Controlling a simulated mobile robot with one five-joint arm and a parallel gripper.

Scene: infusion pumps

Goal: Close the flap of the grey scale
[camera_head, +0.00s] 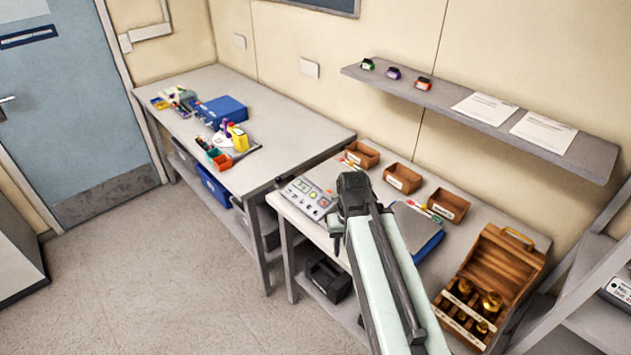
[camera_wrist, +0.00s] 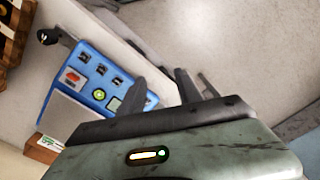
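A light grey device with a panel of coloured buttons (camera_head: 308,197), which looks like the grey scale, sits at the left end of the near bench in the head view. My arm partly hides its right side, and I cannot make out its flap. My gripper (camera_wrist: 160,80) is open in the wrist view, its two dark fingers apart with nothing seen between them. In the head view the dark end of my arm is just right of the grey device; its fingertips are not clear there. A blue scale (camera_wrist: 94,68) with a grey plate lies left of my gripper in the wrist view.
The blue scale (camera_head: 431,246) is right of my arm in the head view. Small brown boxes (camera_head: 402,178) line the bench's back. A wooden case (camera_head: 505,262) with brass weights stands open at the right. A wall shelf (camera_head: 440,98) overhangs the bench.

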